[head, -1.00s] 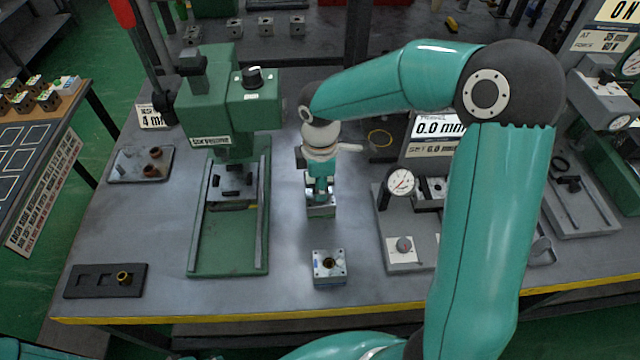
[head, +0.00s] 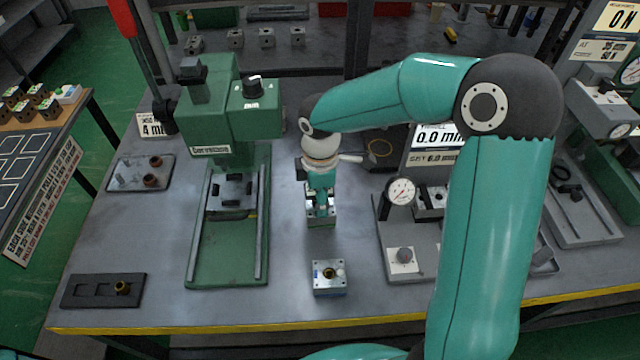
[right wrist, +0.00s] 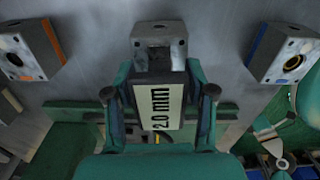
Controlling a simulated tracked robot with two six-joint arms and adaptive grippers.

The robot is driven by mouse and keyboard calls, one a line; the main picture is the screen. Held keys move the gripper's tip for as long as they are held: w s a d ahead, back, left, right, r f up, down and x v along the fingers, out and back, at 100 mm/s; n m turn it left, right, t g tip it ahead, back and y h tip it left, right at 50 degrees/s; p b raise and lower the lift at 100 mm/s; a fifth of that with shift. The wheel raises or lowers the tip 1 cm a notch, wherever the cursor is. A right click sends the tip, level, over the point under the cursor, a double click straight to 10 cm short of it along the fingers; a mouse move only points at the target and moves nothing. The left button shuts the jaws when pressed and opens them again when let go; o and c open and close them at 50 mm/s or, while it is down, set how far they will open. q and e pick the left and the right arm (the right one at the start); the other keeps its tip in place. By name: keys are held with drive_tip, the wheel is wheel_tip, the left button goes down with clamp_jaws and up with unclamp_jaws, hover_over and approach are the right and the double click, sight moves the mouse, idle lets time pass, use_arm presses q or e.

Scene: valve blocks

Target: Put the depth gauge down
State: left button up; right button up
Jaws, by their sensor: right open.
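The depth gauge appears to be the dark body with a pale "2.0 mm" face (right wrist: 158,106) in the right wrist view. It sits between the two fingers of my right gripper (right wrist: 160,95), beside a grey metal block (right wrist: 158,34). In the head view my right gripper (head: 320,201) is low over the bench at a metal block (head: 322,220), and the gauge is mostly hidden there. The right fingers are open on either side of the gauge; whether they touch it I cannot tell. My left gripper is not in view.
Another valve block (head: 329,277) stands in front on the bench. A green press (head: 225,265) is to the left, a dial gauge stand (head: 401,191) to the right. A black tray (head: 103,290) lies front left. Bare bench lies between press and blocks.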

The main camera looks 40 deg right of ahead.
wheel_tip(320, 180, up, 13)
drive_tip(key=shift+f+p, duration=0.1)
drive_tip(key=shift+p, duration=0.25)
idle(0.5)
